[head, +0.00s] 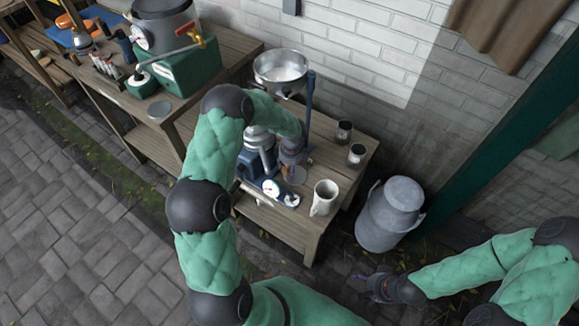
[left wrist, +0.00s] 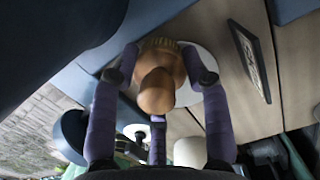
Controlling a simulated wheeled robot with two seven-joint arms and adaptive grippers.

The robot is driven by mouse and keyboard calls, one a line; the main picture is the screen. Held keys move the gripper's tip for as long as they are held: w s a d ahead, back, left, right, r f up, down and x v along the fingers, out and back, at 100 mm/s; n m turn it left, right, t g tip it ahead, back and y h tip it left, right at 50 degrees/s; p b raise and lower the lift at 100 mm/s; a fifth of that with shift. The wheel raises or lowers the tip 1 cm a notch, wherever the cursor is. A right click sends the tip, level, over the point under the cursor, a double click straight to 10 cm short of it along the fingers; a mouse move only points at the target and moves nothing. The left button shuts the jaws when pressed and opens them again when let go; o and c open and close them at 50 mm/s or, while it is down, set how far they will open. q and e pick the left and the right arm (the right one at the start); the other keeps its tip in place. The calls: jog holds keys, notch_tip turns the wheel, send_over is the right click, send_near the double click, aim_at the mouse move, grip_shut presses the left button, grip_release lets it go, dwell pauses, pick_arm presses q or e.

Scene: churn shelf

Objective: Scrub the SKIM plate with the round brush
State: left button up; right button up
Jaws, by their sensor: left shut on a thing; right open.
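My left gripper (head: 292,160) is shut on the round brush (left wrist: 158,85), whose wooden, rounded handle sits between the purple fingers in the left wrist view. The brush's bristled side is mostly hidden. Behind the brush is a pale round disc (left wrist: 200,60). A dark-framed plate (left wrist: 250,60) with unreadable marks is to the right of the brush, apart from it. I cannot tell which of these is the SKIM plate. My right gripper (head: 378,287) is open and empty, low near the paving.
A metal bowl (head: 281,68) stands above the wooden bench. A milk churn (head: 391,212) stands on the ground at right. Open paving lies at left.

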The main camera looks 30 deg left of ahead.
pick_arm(q)
jog(key=shift+r, duration=0.1)
jog(key=shift+r+p, duration=2.35)
jog(key=shift+r, duration=0.6)
jog(key=shift+r+p, duration=1.35)
jog(key=shift+r, duration=0.2)
jog(key=shift+w, duration=0.1)
